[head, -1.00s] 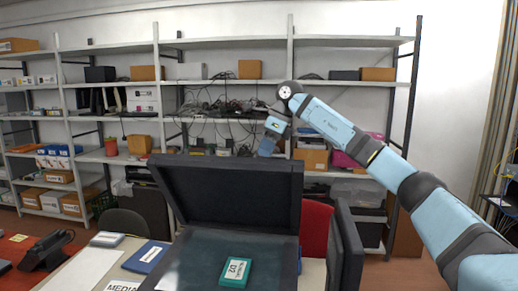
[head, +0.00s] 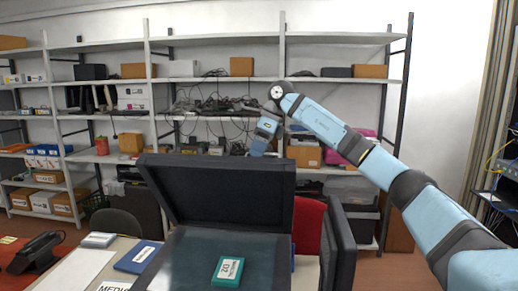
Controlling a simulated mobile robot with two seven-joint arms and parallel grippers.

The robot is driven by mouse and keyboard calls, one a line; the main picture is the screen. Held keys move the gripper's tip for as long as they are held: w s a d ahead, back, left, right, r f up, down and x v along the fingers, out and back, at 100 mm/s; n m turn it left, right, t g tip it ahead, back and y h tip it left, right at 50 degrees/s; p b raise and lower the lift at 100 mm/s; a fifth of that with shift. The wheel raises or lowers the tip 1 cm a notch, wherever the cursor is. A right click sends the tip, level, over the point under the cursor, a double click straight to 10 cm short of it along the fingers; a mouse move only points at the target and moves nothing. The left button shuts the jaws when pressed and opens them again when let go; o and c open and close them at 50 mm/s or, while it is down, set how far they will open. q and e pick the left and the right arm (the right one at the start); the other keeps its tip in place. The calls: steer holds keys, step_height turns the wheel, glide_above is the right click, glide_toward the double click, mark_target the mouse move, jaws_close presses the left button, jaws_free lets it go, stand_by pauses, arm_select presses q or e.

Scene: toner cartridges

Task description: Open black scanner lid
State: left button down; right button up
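The black scanner lid (head: 215,190) stands raised and tilted back over the scanner's dark glass bed (head: 190,260). A teal box labelled D2 (head: 228,271) lies on the glass. My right arm comes in from the right and bends down at the lid's top edge. My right gripper (head: 257,149) is at or just behind that edge. Its fingertips are hidden by the lid, so I cannot tell whether it touches the lid or is open or shut. My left gripper is not in view.
A dark upright panel (head: 338,245) stands right of the scanner. A blue-and-white labelled box (head: 137,257) and a black phone (head: 37,252) lie to the left. A red chair (head: 308,226) is behind the lid. Loaded shelves (head: 215,80) line the back wall.

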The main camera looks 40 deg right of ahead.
steer(key=shift+d+r, duration=0.15)
steer(key=shift+r, duration=0.1)
steer(key=b+v, duration=0.1)
steer(key=v, duration=1.2)
steer(key=shift+s+r, duration=0.15)
